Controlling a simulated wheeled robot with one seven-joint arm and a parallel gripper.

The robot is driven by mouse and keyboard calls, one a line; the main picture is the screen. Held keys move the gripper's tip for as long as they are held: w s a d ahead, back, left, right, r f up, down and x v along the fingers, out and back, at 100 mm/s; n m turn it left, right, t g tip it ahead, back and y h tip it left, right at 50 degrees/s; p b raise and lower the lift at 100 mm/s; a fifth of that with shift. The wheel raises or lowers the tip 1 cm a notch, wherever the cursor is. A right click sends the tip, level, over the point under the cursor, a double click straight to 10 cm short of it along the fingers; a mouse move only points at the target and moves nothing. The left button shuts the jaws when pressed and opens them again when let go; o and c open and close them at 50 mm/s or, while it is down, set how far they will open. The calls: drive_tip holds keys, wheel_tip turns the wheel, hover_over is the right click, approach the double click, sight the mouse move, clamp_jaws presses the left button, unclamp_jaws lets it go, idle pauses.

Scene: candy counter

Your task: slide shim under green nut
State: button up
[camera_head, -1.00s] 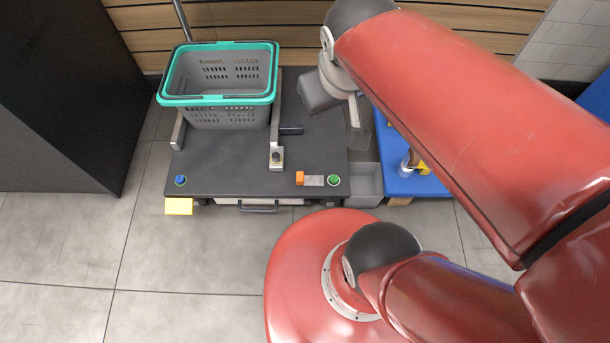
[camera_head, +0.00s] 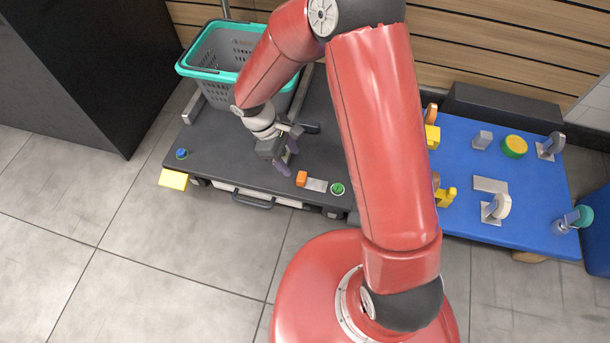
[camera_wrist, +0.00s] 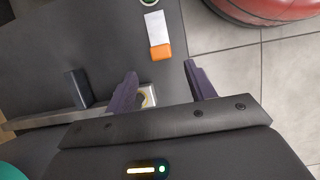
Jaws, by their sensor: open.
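The shim has an orange grip (camera_head: 302,178) and a flat grey plate (camera_head: 316,185), lying on the dark table with the plate pointing toward the green nut (camera_head: 338,188). I cannot tell whether the plate's end touches the nut. My gripper (camera_head: 289,158) is open and empty, above the table behind and left of the orange grip. In the wrist view the orange grip (camera_wrist: 161,52) lies just beyond the gap between my two dark fingertips (camera_wrist: 160,72). The plate (camera_wrist: 155,28) extends away, and the green nut (camera_wrist: 149,2) is cut off by the top edge.
A teal-rimmed grey basket (camera_head: 208,74) stands at the table's back left. A blue nut (camera_head: 182,153) and a yellow tag (camera_head: 173,180) are at the front left. A blue table (camera_head: 520,220) with several parts stands right.

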sight(300, 176)
drive_tip(key=b+x, duration=0.2)
drive_tip(key=x, duration=0.6)
drive_tip(key=shift+a+f, duration=0.1)
